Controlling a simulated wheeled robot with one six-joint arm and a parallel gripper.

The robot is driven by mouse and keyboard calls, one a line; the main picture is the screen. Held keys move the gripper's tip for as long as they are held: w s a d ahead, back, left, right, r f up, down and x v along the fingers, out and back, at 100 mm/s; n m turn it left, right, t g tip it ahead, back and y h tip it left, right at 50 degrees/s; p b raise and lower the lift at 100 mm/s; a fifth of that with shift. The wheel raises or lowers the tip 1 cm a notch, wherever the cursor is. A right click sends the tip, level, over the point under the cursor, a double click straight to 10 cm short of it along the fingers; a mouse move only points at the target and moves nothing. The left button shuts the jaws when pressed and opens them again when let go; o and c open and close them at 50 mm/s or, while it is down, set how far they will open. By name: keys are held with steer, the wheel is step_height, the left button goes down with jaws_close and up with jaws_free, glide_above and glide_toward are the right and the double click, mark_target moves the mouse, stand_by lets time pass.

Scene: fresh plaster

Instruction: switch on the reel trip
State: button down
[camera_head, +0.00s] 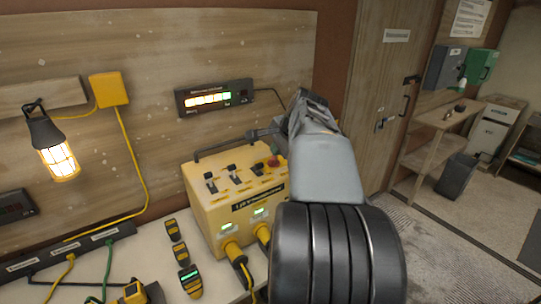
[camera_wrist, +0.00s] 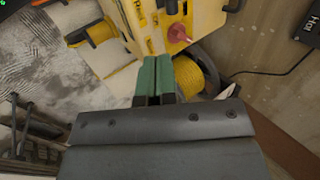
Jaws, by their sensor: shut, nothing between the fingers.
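A yellow power box (camera_head: 232,205) stands on the bench, with several black toggle switches (camera_head: 233,172) on top and a red button (camera_head: 273,161) at its right end. The box (camera_wrist: 205,18) and red button (camera_wrist: 179,33) also show in the wrist view. A reel of yellow cord (camera_wrist: 195,78) lies beyond my fingers there. My gripper (camera_wrist: 157,77) is shut and empty, its green fingertips together, below the red button in the picture. In the head view my arm hides the fingertips and the box's right side. I cannot tell which switch is the reel trip.
A lit display (camera_head: 214,96) hangs on the wall behind the box. A caged work lamp (camera_head: 55,150) glows at left. Yellow handheld devices (camera_head: 190,280) and a power strip (camera_head: 70,252) lie left of the box. Open floor (camera_head: 440,235) shows at right.

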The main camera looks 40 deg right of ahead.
steer(key=shift+v, duration=0.95)
steer(key=shift+s+f, duration=0.1)
steer(key=shift+f, duration=0.05)
steer(key=s+a+f+n, duration=0.2)
steer(key=a+f+n, duration=0.2)
steer(key=a+n, duration=0.2)
steer(key=s+a+f+n+g, duration=0.1)
steer(key=s+a+f+n, duration=0.2)
steer(key=a, duration=0.7)
steer(key=s+a+f+n+g+y, duration=0.1)
steer(key=s+a+f+n, duration=0.2)
steer(key=a+f+n, duration=0.4)
steer(key=a+n, duration=0.2)
steer(key=n, duration=0.1)
steer(key=shift+f+n, duration=0.25)
steer(key=shift+n, duration=0.05)
steer(key=shift+a, duration=0.25)
